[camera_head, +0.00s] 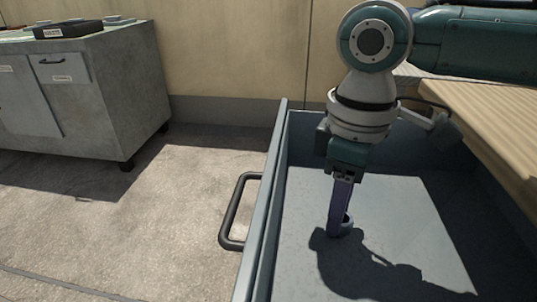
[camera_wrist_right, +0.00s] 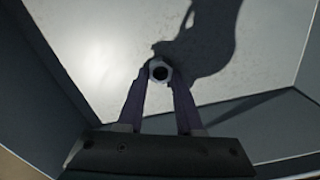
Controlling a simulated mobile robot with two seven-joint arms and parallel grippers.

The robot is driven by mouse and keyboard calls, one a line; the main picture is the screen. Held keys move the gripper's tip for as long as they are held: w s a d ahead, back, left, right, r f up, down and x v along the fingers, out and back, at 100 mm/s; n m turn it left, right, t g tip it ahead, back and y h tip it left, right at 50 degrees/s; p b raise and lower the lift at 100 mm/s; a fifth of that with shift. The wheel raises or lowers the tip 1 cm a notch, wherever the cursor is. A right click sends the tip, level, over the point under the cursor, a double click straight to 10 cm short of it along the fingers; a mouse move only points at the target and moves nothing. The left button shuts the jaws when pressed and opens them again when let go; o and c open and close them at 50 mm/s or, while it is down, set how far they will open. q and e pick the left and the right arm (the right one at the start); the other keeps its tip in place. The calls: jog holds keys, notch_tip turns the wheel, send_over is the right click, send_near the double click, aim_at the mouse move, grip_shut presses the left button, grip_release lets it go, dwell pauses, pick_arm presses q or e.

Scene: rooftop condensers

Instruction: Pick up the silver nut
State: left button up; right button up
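The silver nut (camera_wrist_right: 160,71) is a small ring with a dark hole, inside the open grey drawer (camera_head: 400,210). In the head view the nut (camera_head: 347,222) shows at the lower end of the purple fingers, low over the drawer floor. I cannot tell whether it touches the floor. My right gripper (camera_head: 338,228) points down into the drawer. In the right wrist view its fingertips (camera_wrist_right: 159,78) meet the nut on both sides with no visible gap, so the gripper is shut on it. My left gripper is not in view.
The drawer's wall and dark handle (camera_head: 236,212) stand left of my right arm. A wooden surface (camera_head: 485,125) lies to the right. A grey cabinet (camera_head: 120,90) with a black tray (camera_head: 68,30) stands at the far left. The concrete floor between is clear.

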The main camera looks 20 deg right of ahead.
grip_shut()
